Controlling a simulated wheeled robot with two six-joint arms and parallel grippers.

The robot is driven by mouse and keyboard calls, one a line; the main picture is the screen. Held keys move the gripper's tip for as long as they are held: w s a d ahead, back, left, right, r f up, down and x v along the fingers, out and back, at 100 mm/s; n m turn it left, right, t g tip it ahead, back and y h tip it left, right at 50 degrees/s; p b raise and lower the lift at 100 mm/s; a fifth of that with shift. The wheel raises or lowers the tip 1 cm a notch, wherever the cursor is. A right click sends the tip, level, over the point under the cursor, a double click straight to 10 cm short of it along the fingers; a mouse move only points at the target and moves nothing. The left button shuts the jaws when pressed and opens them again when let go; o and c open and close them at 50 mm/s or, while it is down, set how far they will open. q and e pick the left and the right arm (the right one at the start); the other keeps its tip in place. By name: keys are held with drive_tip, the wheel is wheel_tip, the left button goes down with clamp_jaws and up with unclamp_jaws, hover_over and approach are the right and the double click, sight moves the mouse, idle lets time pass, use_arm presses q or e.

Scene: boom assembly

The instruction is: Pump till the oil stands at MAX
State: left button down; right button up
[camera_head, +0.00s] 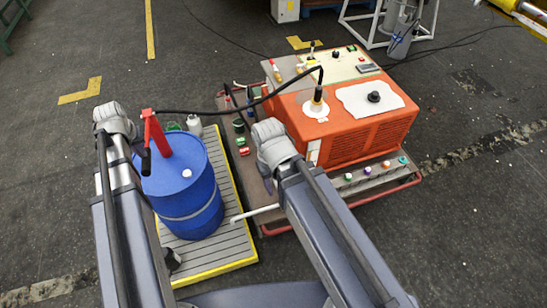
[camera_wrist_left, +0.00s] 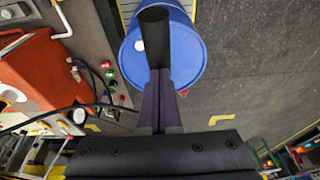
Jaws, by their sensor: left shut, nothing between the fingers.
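A red hand pump (camera_head: 155,135) stands on the blue drum (camera_head: 183,185), with a black handle grip (camera_head: 146,161) hanging at its near side. The drum (camera_wrist_left: 190,55) and the dark grip (camera_wrist_left: 155,35) also show in the left wrist view. My left gripper (camera_wrist_left: 160,78) is shut, its fingertips close to the grip; I cannot tell if they touch. In the head view its fingers cannot be made out. A black hose (camera_head: 230,108) runs from the pump to a nozzle (camera_head: 317,96) at the orange machine (camera_head: 340,135). No oil level or MAX mark is readable. My right gripper is not visible.
The drum stands on a slatted platform (camera_head: 232,235) with yellow edges. A white bottle (camera_head: 194,125) stands behind the drum. The machine's base has a red rail (camera_head: 375,194). My right arm crosses in front of the machine. Floor is clear at the right.

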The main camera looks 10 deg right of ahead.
use_arm(q)
wheel_tip(320, 180, down, 10)
drive_tip(key=b, duration=0.9)
wheel_tip(320, 180, up, 20)
drive_tip(key=p, duration=1.9)
drive_tip(key=shift+f, duration=0.2)
drive_tip(key=shift+d, duration=0.1)
drive_tip(key=s+d+f+m+g+b, duration=0.1)
drive_tip(key=s+d+f+b, duration=0.3)
drive_tip(key=d, duration=0.6)
drive_tip(key=s+d+f+m+g+b, duration=0.1)
drive_tip(key=s+d+f+m+b, duration=0.2)
drive_tip(key=d, duration=0.7)
drive_tip(key=s+d+f+m+g+b, duration=0.1)
drive_tip(key=s+d+f+m+b, duration=0.1)
drive_tip(key=s+d+f+b, duration=0.5)
drive_tip(key=s+d+f, duration=0.1)
drive_tip(key=s+d, duration=0.1)
drive_tip(key=d, duration=0.1)
drive_tip(key=shift+f+m+y, duration=0.2)
drive_tip(key=shift+m+y, duration=0.1)
